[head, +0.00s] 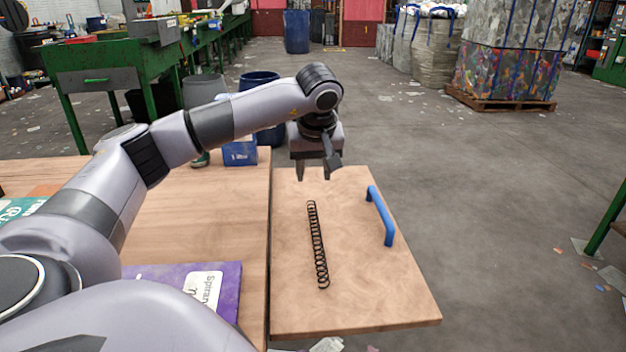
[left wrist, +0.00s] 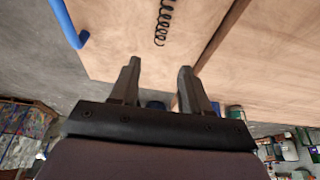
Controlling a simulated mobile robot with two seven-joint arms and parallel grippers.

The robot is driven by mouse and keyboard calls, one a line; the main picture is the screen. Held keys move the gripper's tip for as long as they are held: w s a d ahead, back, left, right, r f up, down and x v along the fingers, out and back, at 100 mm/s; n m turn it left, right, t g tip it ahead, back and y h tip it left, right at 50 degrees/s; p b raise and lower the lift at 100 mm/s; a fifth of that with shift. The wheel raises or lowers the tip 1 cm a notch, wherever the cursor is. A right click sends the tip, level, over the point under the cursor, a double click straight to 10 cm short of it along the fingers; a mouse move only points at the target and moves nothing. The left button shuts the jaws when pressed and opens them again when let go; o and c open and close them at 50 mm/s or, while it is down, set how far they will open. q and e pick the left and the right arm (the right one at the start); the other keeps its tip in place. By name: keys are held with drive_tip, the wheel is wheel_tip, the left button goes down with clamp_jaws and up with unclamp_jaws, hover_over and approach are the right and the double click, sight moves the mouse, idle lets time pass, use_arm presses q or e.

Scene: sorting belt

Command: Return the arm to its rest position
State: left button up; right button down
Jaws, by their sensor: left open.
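My left arm reaches in from the left in the head view. My left gripper (head: 314,176) points down above the far part of a wooden board (head: 290,290), open and empty. Its two fingers stand apart in the left wrist view (left wrist: 157,80), with nothing between them. A black wire coil (head: 317,245) lies on the board, nearer to me than the gripper and apart from it. The coil also shows in the left wrist view (left wrist: 162,22). My right gripper is not in view.
A blue handle (head: 381,215) is at the board's right side. A purple book (head: 228,284) lies on the wooden table (head: 200,230) at left, partly hidden by my arm. A blue box (head: 240,152) stands at the table's far edge. Open floor lies right of the board.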

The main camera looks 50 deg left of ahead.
use_arm(q)
drive_tip(key=shift+v, duration=0.8)
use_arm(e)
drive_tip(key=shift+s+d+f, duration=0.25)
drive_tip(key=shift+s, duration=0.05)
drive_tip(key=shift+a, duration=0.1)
